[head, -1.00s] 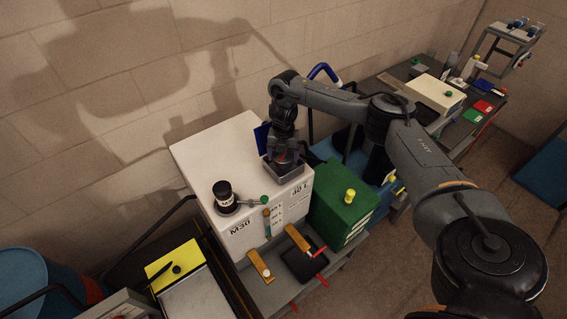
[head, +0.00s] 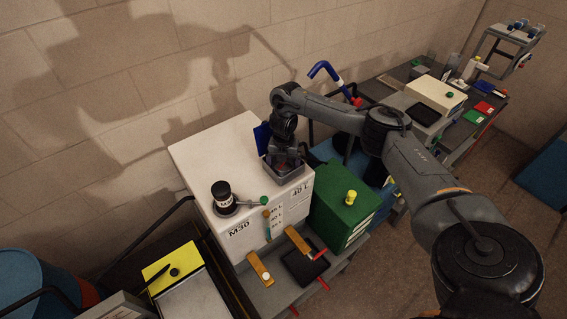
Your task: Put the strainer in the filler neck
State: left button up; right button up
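The white tank (head: 203,160) marked M30 stands in the middle. On its top at the front left is a black cylindrical fitting (head: 222,197) with a white label, which looks like the filler neck with something on it. A small grey open tray (head: 289,176) sits at the tank's right edge. My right gripper (head: 286,162) points down into this tray. Its fingers are small and dark, so I cannot tell whether they hold anything. A small reddish patch shows between them. I cannot make out the strainer; it may be hidden in the tray. My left gripper is out of view.
A rod with a green knob (head: 263,200) lies beside the black fitting. A green box (head: 341,211) with a yellow cap stands right of the tank. A blue-handled hook (head: 325,70) rises behind my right arm.

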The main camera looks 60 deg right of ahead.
aim_at(284, 163)
jog(key=shift+r, duration=0.1)
notch_tip(284, 163, up, 12)
jog(key=p, duration=0.6)
dwell(0.4)
jog(key=shift+r, duration=0.1)
